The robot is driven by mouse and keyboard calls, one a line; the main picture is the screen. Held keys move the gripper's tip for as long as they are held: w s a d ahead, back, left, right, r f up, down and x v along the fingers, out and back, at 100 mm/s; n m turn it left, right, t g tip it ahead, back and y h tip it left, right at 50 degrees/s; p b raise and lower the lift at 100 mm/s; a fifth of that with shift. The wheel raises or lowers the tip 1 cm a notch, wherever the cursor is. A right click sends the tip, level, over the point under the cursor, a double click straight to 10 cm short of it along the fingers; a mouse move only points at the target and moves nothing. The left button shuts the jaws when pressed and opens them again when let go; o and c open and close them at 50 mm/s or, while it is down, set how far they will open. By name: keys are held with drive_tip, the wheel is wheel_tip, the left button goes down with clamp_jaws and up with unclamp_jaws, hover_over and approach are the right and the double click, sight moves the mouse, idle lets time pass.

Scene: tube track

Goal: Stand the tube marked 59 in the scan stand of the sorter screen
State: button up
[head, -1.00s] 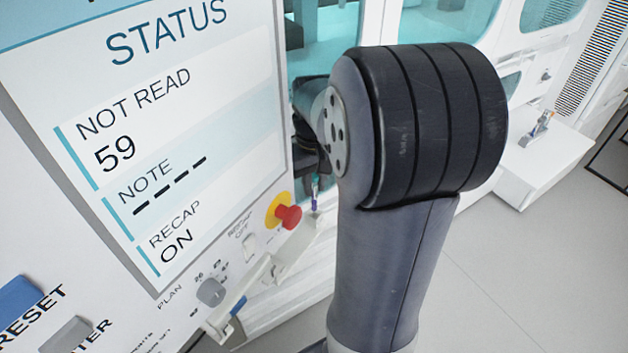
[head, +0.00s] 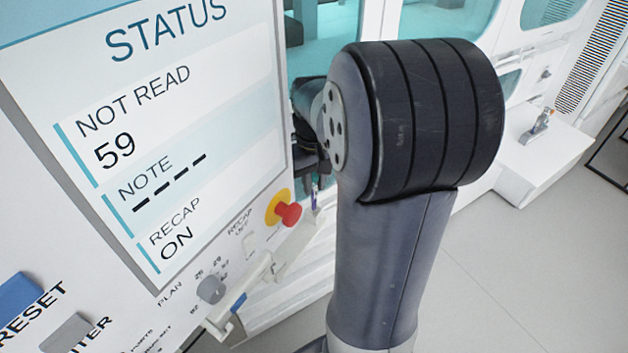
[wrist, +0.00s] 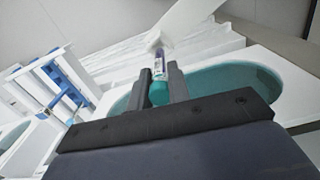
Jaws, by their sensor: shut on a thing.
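My gripper (wrist: 161,84) is shut on a tube with a teal cap (wrist: 158,94). The tube's body (wrist: 163,62) is pale with a purple part and points away from the wrist camera; no number on it can be read. In the head view my arm hides most of the gripper, and a thin purple bit of the tube (head: 314,195) shows below it. The sorter screen (head: 150,130) reads NOT READ 59, NOTE dashes, RECAP ON. A small white piece (wrist: 154,40) lies just past the tube's far end; I cannot tell if they touch or if it is the scan stand.
A red stop button (head: 290,213) and a white bar with a blue part (head: 238,304) stick out below the screen. A white ledge (head: 540,160) at right carries a small metallic holder (head: 540,124). A blue and white frame (wrist: 65,85) stands left in the wrist view.

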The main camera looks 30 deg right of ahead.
drive_tip(key=shift+f, duration=0.25)
drive_tip(key=shift+f+b, duration=0.3)
drive_tip(key=shift+f, duration=0.05)
drive_tip(key=shift+f, duration=0.1)
drive_tip(key=shift+f+b, duration=0.4)
drive_tip(key=shift+f, duration=0.1)
drive_tip(key=o, duration=0.8)
idle(0.4)
